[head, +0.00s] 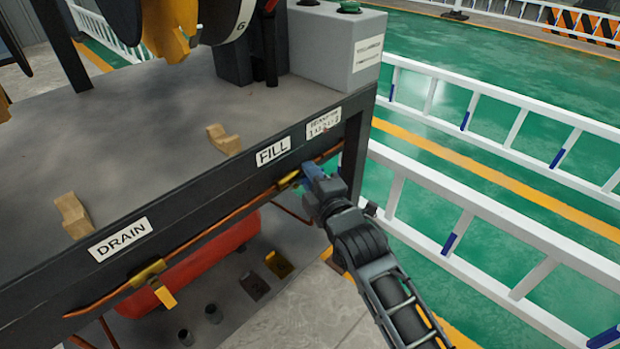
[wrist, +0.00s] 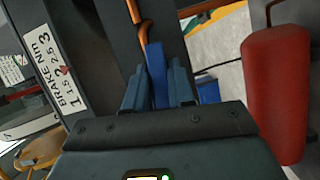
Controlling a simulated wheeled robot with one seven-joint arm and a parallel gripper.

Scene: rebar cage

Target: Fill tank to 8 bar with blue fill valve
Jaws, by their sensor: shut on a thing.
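The blue fill valve handle (head: 309,171) is on the copper pipe under the table's front edge, just below the FILL label (head: 273,151). My gripper (head: 306,176) reaches it from the lower right. In the wrist view, the blue handle (wrist: 156,72) stands between the two fingers of my gripper (wrist: 158,85), which are shut on it. The red tank (head: 205,262) lies under the table and also shows at the right of the wrist view (wrist: 283,95). No pressure reading can be made out.
A yellow drain valve handle (head: 164,296) hangs below the DRAIN label (head: 121,240). The copper pipe (head: 222,223) runs along the dark table frame. A dial (head: 228,25) is cut off at the top. White railings (head: 490,215) stand on the right over green floor.

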